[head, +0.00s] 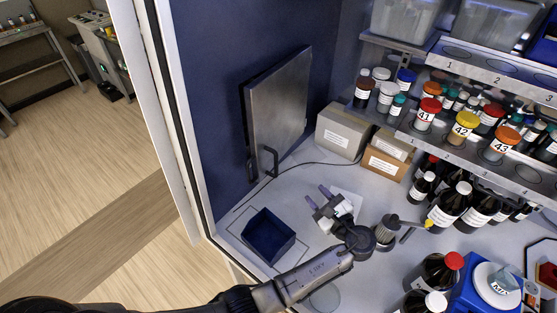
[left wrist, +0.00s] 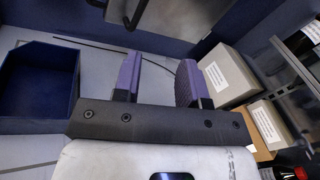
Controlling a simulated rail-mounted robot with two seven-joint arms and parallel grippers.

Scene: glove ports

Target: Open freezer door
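The freezer door (head: 278,105) is a grey metal panel on the dark blue left wall. It looks shut, though its edges do not show clearly enough to be sure. A dark bar handle (head: 269,160) is at its lower edge. My left gripper (head: 318,196) is open and empty above the white worktop, below and right of the handle and apart from it. In the left wrist view the two purple-padded fingers (left wrist: 158,80) stand apart with nothing between them. There the handle (left wrist: 138,12) and the door's lower part (left wrist: 176,14) show at the top. My right gripper is not in view.
A dark blue open bin (head: 268,238) stands on the worktop left of my left gripper. Cardboard boxes (head: 343,131) stand right of the door. Shelves of bottles (head: 462,125) and more dark bottles (head: 449,205) fill the right side. A thin cable crosses the worktop below the door.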

